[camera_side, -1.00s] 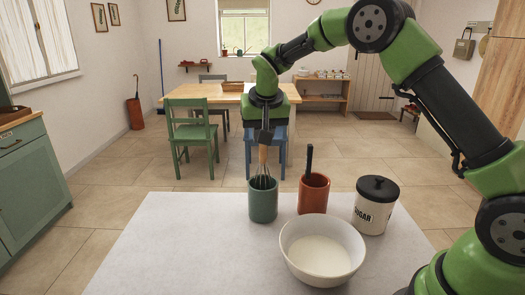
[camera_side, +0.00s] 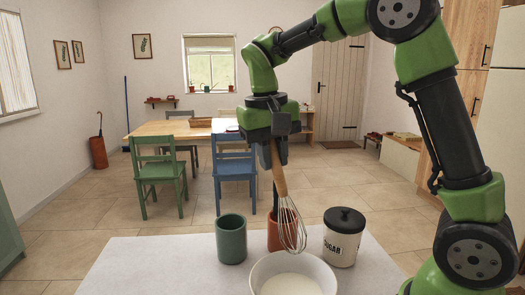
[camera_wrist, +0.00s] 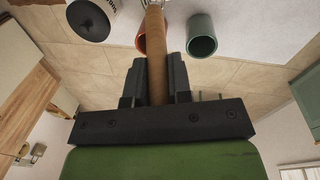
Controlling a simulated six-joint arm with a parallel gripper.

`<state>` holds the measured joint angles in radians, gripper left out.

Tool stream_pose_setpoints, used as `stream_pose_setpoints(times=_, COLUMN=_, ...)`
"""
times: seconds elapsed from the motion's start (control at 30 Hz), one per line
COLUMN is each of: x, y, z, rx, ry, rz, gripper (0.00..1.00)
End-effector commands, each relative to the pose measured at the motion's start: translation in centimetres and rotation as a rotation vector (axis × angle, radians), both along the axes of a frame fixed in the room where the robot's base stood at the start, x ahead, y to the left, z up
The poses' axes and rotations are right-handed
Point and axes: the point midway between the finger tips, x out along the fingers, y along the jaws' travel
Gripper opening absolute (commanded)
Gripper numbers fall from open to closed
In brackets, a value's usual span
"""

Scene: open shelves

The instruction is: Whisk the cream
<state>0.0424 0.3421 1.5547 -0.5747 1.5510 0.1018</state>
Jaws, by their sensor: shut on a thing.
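My gripper (camera_side: 274,150) is shut on the wooden handle of a whisk (camera_side: 280,185). The whisk hangs tilted, its wire end low and to the right, in front of the orange crock and above the far rim of the white bowl (camera_side: 262,268). White cream (camera_side: 290,284) lies in the bowl, which the bottom of the side view cuts off.
A green crock (camera_side: 231,240) stands empty-looking at left. The orange crock (camera_side: 273,238), partly hidden by the whisk, stands behind the bowl. A lidded sugar jar (camera_side: 342,240) is at right. The white tabletop (camera_side: 130,265) is clear at left.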

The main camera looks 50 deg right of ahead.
Motion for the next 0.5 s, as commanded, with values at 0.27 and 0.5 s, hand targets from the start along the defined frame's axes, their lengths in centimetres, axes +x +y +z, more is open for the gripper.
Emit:
stream_pose_setpoints(times=0.27, x=1.5, y=-0.4, z=-2.4, rx=0.000, ry=0.000, rz=-0.001, gripper=0.00)
stream_pose_setpoints(times=0.5, x=2.5, y=-0.7, z=-4.6, rx=0.000, ry=0.001, rz=-0.001, gripper=0.00)
